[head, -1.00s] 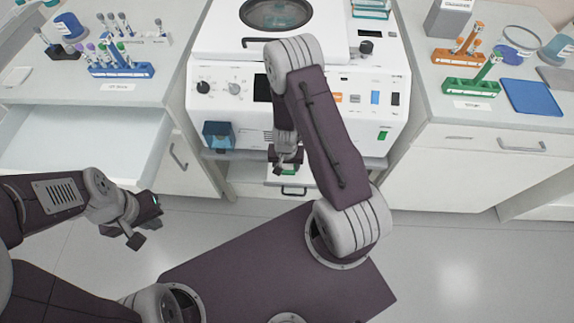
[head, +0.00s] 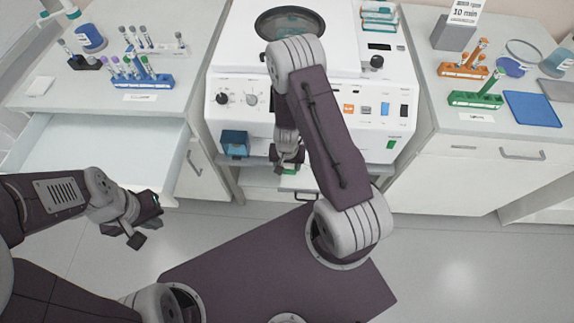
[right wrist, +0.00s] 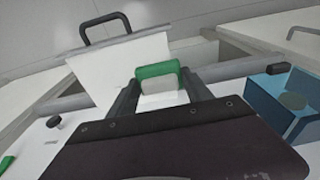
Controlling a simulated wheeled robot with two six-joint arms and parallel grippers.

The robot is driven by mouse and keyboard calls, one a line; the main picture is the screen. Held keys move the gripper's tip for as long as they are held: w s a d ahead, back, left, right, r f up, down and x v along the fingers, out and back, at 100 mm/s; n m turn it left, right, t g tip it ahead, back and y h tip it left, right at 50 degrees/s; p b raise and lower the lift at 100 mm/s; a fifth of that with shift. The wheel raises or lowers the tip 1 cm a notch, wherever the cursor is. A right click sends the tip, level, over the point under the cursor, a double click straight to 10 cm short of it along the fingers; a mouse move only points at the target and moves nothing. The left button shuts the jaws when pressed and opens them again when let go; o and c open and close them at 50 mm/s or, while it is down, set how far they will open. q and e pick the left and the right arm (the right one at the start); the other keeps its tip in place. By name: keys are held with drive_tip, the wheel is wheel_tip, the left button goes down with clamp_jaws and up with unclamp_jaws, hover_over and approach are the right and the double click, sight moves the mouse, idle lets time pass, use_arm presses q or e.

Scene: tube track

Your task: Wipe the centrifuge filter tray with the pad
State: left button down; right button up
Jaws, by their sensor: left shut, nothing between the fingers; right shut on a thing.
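My right gripper (head: 287,158) is in front of the centrifuge (head: 310,105), low at its front. It is shut on the pad, which has a green back and a pale block; the pad (right wrist: 158,76) shows between the fingers in the right wrist view. A white panel with a dark handle (right wrist: 106,27), apparently the pulled-out filter tray (right wrist: 125,65), lies beyond and left of the pad there. In the head view the arm hides most of the tray; its handle (head: 306,193) shows. Contact cannot be told. My left gripper (head: 142,225) is shut and empty over the floor.
A blue box (head: 235,143) is on the centrifuge's front left; it is close on the right in the right wrist view (right wrist: 275,105). An open drawer (head: 100,150) stands out at left. Racks (head: 475,99) stand on the side counters. Floor at right is clear.

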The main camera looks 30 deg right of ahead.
wheel_tip(320, 180, up, 2)
drive_tip(key=shift+p, duration=0.7)
drive_tip(key=shift+r+p, duration=0.55)
drive_tip(key=shift+f, duration=0.1)
